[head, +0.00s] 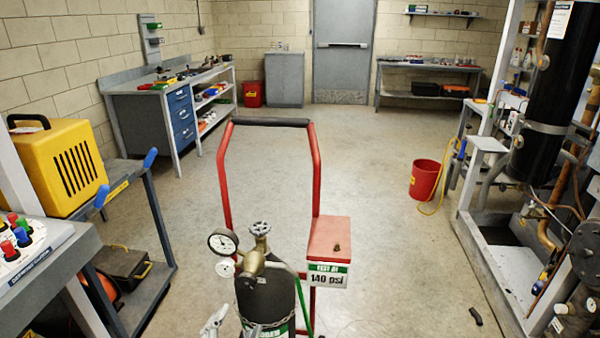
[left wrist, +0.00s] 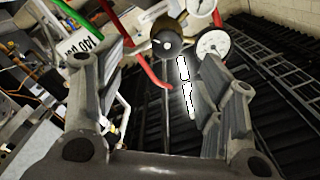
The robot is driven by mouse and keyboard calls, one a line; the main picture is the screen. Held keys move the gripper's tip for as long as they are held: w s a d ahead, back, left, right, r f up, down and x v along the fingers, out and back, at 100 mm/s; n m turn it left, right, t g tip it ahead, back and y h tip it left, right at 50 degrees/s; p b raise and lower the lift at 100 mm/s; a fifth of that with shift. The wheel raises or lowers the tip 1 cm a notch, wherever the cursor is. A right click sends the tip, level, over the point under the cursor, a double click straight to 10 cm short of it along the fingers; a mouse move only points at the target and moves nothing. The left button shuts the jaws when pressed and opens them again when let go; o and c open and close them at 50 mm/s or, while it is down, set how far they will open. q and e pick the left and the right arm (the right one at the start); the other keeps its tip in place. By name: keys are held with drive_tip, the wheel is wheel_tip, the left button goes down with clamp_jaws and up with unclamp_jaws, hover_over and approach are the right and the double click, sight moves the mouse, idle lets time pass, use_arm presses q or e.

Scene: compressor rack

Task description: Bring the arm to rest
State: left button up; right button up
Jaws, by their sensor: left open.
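My left gripper (head: 214,320) shows only as a small grey part at the bottom edge of the head view, just left of the black gas cylinder (head: 266,303). In the left wrist view its two grey fingers (left wrist: 163,95) are spread wide with nothing held between them. Beyond the fingers are a white gauge (left wrist: 213,45) and the 140 psi sign (left wrist: 80,45). A bright white outlined shape between the fingers is unclear. My right gripper is in neither view.
The cylinder stands at a red-framed cart (head: 318,170) with a brass valve (head: 255,262) and gauge (head: 223,241). A blue-grey cart (head: 160,225) stands left, the compressor rack (head: 490,255) right. A red bucket (head: 424,179) stands on otherwise largely clear floor.

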use_arm(q)
drive_tip(key=s+f+n+g, duration=0.1)
drive_tip(key=s+f+g, duration=0.2)
drive_tip(key=f, duration=0.8)
drive_tip(key=s+f+n+g+p, duration=0.15)
drive_tip(key=s+f, duration=0.25)
drive_tip(key=f, duration=0.7)
drive_tip(key=s+f+g, duration=0.3)
drive_tip(key=f+g, duration=0.1)
drive_tip(key=f, duration=0.8)
drive_tip(key=s+a+f+n+g, duration=0.1)
drive_tip(key=s+a+f+g, duration=0.1)
drive_tip(key=s+f, duration=0.4)
drive_tip(key=s+a+f+n+g, duration=0.1)
drive_tip(key=s+f, duration=0.4)
drive_tip(key=s, duration=0.8)
drive_tip(key=s+a+f+n+g, duration=0.1)
drive_tip(key=s+a+f+g, duration=0.2)
drive_tip(key=s, duration=0.7)
wheel_tip(320, 180, down, 4)
drive_tip(key=shift+s+a+r+g+y+p, duration=0.2)
drive_tip(key=shift+g+y+p, duration=0.1)
drive_tip(key=shift+g, duration=0.75)
drive_tip(key=shift+n, duration=0.25)
